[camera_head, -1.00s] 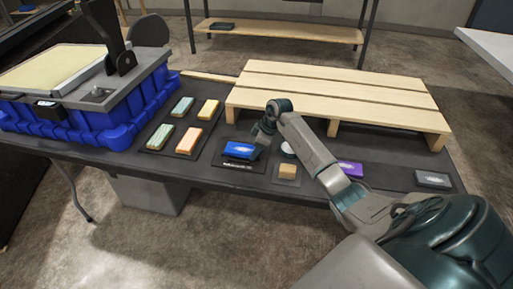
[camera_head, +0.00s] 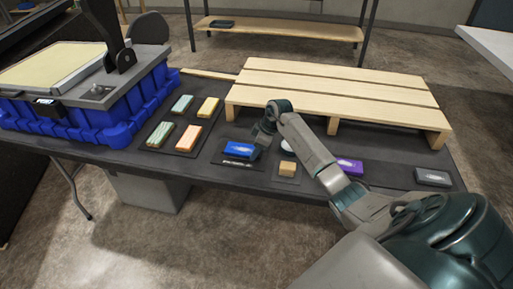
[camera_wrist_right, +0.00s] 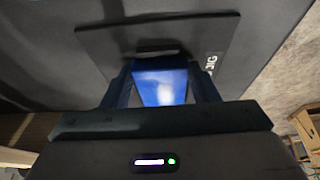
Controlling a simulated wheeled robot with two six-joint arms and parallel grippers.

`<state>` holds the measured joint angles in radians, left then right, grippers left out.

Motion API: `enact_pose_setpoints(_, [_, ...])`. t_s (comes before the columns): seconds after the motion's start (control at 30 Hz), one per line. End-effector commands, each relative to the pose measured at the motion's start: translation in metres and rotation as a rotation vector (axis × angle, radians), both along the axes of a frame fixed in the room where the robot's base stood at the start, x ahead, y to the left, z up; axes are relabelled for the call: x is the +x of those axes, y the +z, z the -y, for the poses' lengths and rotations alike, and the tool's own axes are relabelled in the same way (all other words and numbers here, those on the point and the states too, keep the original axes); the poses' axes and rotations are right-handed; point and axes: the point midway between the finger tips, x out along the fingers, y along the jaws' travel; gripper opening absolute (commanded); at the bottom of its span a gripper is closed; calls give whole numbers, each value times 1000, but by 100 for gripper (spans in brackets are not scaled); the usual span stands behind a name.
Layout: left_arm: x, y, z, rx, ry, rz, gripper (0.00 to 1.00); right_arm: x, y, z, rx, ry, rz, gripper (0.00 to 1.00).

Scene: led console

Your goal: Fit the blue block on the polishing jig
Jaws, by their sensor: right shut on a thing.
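The blue block (camera_head: 238,149) is at the polishing jig, a dark flat plate (camera_head: 232,161) on the table. My right gripper (camera_head: 258,148) is shut on the blue block, with the arm reaching in from the right. In the right wrist view the blue block (camera_wrist_right: 161,84) sits between the two fingers of my right gripper (camera_wrist_right: 161,88). The jig plate (camera_wrist_right: 205,38), with "JIG" lettering, lies just beyond it, with a dark raised bar near the block's far end. I cannot tell whether the block touches the plate. My left gripper is not in view.
A dark mat (camera_head: 156,149) with several coloured blocks lies to the left. A small wooden block (camera_head: 287,168) stands right of the jig. A purple box (camera_head: 349,166) and a grey box (camera_head: 432,177) lie farther right. A wooden pallet (camera_head: 335,92) stands behind.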

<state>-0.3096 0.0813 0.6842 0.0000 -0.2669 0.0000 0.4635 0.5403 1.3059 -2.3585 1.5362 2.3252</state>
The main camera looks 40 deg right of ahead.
Motion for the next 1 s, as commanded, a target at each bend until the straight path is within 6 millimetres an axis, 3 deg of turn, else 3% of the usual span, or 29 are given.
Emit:
enact_pose_setpoints(0.13, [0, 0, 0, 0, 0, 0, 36, 0, 1, 0, 1, 0, 1, 27])
enact_pose_setpoints(0.17, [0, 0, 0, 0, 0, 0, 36, 0, 1, 0, 1, 0, 1, 56])
enact_pose_setpoints(0.3, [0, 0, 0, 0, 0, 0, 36, 0, 1, 0, 1, 0, 1, 80])
enact_pose_setpoints(0.57, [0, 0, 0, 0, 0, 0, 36, 0, 0, 0, 0, 0, 0, 80])
enact_pose_setpoints(0.77, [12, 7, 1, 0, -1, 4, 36, -1, 2, 1, -1, 0, 1, 80])
enact_pose_setpoints(1.0, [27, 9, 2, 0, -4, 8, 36, -16, 51, 15, -4, 0, 2, 80])
